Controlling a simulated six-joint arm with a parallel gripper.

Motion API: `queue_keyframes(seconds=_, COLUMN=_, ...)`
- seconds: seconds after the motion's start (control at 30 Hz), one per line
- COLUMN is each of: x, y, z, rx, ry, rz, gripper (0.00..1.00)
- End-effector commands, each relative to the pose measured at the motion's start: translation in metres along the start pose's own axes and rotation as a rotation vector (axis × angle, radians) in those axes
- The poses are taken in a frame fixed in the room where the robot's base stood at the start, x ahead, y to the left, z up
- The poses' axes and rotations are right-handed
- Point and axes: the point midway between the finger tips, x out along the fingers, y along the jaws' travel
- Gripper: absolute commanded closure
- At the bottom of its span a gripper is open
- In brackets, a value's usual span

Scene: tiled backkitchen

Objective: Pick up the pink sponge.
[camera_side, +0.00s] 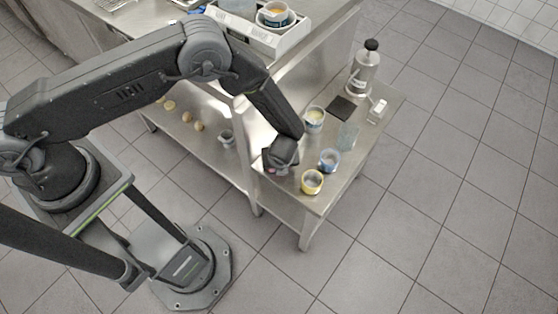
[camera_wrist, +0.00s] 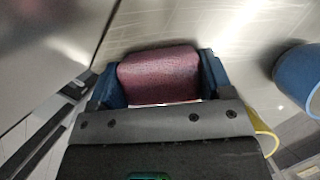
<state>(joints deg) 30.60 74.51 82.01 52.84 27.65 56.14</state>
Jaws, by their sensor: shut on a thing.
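The pink sponge (camera_wrist: 158,76) is between the two blue fingers of my gripper (camera_wrist: 160,80) in the wrist view, and both fingers touch its sides. In the side view my gripper (camera_side: 279,162) is low over the left part of the small steel table (camera_side: 290,195). Only a small bit of pink shows under it there, as the gripper hides most of the sponge. I cannot tell whether the sponge touches the table top.
A blue cup (camera_side: 329,160) and a yellow cup (camera_side: 312,181) stand close to the right of my gripper. A cream cup (camera_side: 314,119), a clear glass (camera_side: 347,136), a dark square (camera_side: 342,108) and a pump bottle (camera_side: 364,70) stand farther back. A higher counter adjoins on the left.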

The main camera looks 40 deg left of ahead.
Motion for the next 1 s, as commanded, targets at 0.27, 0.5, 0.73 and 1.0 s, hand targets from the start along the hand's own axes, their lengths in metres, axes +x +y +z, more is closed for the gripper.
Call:
queue_keyframes(seconds=0.27, x=-0.015, y=-0.001, z=0.006, rx=-0.003, ry=-0.001, rz=-0.002, gripper=0.52)
queue_keyframes(seconds=0.5, x=-0.058, y=-0.001, z=0.025, rx=-0.002, ry=-0.002, rz=-0.003, gripper=0.52)
queue_keyframes(seconds=0.73, x=-0.087, y=0.000, z=0.036, rx=-0.001, ry=-0.001, rz=-0.001, gripper=0.52)
queue_keyframes(seconds=1.0, x=-0.093, y=0.000, z=0.038, rx=0.000, ry=-0.001, rz=0.001, gripper=0.52)
